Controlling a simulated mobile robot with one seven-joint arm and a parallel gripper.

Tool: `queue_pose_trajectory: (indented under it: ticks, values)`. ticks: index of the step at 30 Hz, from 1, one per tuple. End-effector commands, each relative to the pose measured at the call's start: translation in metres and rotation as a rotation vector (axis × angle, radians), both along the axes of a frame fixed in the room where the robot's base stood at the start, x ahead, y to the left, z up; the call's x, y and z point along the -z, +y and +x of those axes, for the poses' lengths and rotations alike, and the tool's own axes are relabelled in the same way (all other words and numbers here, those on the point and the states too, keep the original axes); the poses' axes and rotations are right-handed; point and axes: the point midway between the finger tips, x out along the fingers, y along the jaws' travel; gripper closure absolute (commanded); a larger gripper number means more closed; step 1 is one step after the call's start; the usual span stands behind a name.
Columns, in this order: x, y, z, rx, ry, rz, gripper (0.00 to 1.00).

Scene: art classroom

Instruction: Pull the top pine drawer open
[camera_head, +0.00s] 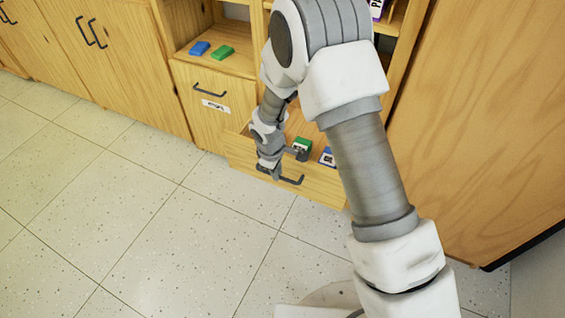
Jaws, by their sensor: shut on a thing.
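A pine drawer (318,188) stands pulled out from the cabinet, with its inside partly showing. A dark bar handle (294,181) is on its front. My gripper (273,172) reaches down to the left part of this handle and is shut on it. The fingertips are small here and partly merge with the handle. Inside the drawer lie a green block-like thing (303,144) and a blue one with a white label (327,157). My arm hides the drawer's back and much of the cabinet above it.
A closed drawer (213,107) with a dark handle and a white label is to the left. A wooden panel (485,120) stands at right. The tiled floor (160,220) in front is clear.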

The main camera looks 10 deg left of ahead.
Motion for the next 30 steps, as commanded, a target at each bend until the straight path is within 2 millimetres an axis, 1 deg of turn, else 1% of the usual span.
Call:
queue_pose_trajectory:
  ticks: [3, 7, 19, 20, 24, 25, 30]
  values:
    - [0.000, 0.005, -0.012, -0.002, 0.000, 0.000, 1.00]
    - [0.000, 0.007, -0.018, -0.001, -0.001, 0.000, 1.00]
    - [0.000, 0.008, -0.020, 0.001, -0.001, 0.001, 1.00]
    - [0.000, 0.008, -0.020, 0.001, -0.001, 0.001, 0.83]
    - [0.000, 0.008, -0.019, 0.001, -0.001, 0.001, 0.58]
    - [0.000, 0.008, -0.019, 0.001, -0.001, 0.001, 0.55]
    - [0.000, 0.007, -0.019, 0.001, -0.001, 0.001, 0.55]
